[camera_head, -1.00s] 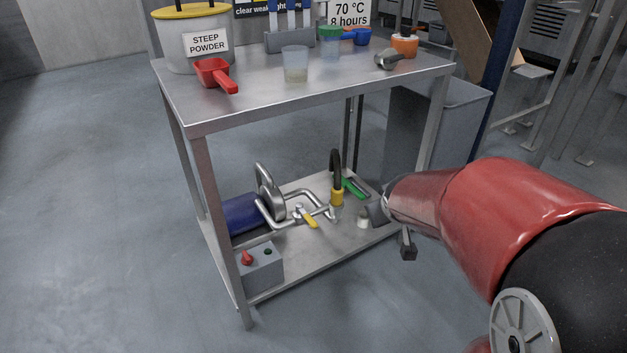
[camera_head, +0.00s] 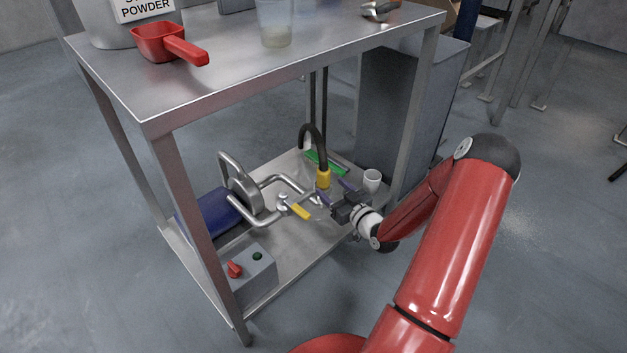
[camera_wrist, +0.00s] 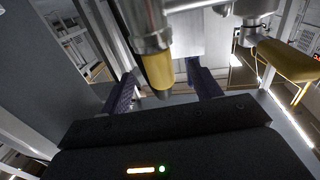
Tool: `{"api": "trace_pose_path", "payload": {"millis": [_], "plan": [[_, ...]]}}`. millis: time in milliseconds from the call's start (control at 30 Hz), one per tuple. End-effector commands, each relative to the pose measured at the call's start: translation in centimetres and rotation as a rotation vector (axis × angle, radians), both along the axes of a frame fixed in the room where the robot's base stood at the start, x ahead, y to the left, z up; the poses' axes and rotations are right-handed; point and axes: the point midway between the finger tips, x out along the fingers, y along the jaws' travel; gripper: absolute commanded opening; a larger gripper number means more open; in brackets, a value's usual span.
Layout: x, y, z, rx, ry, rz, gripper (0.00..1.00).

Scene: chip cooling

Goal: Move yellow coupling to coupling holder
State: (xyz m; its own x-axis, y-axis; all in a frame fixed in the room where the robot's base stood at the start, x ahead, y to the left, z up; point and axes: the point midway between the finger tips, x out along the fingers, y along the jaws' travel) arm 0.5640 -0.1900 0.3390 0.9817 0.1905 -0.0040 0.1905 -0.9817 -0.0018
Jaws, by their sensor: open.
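The yellow coupling (camera_head: 323,178) sits upright at the end of a curved black hose (camera_head: 304,135), on the metal pipework of the lower shelf. My gripper (camera_head: 335,191) is open, low over the shelf, just in front of the coupling and to its right. In the wrist view the coupling (camera_wrist: 157,70) shows below a metal fitting (camera_wrist: 147,22), in line with the gap between my two purple fingers. I cannot tell whether the fingers are around it or still short of it. I cannot make out which part is the coupling holder.
A valve with a yellow handle (camera_head: 300,211) is left of my gripper. A white cup (camera_head: 371,180) is close on its right. A green-handled thing (camera_head: 325,161) lies behind. The table top (camera_head: 235,75) and its legs frame the shelf. A grey bin (camera_head: 400,110) stands behind.

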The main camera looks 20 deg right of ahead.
Motion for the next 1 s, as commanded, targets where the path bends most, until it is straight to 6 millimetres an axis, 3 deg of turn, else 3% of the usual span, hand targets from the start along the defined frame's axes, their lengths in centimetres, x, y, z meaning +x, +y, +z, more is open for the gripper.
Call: {"api": "trace_pose_path", "payload": {"millis": [533,867,1000], "plan": [[6.7,1.0,0.1,0.002,-0.005,0.001,0.63],[7.6,1.1,0.2,0.002,-0.004,-0.001,0.63],[7.6,1.1,0.2,0.002,-0.004,-0.001,0.46]]}}
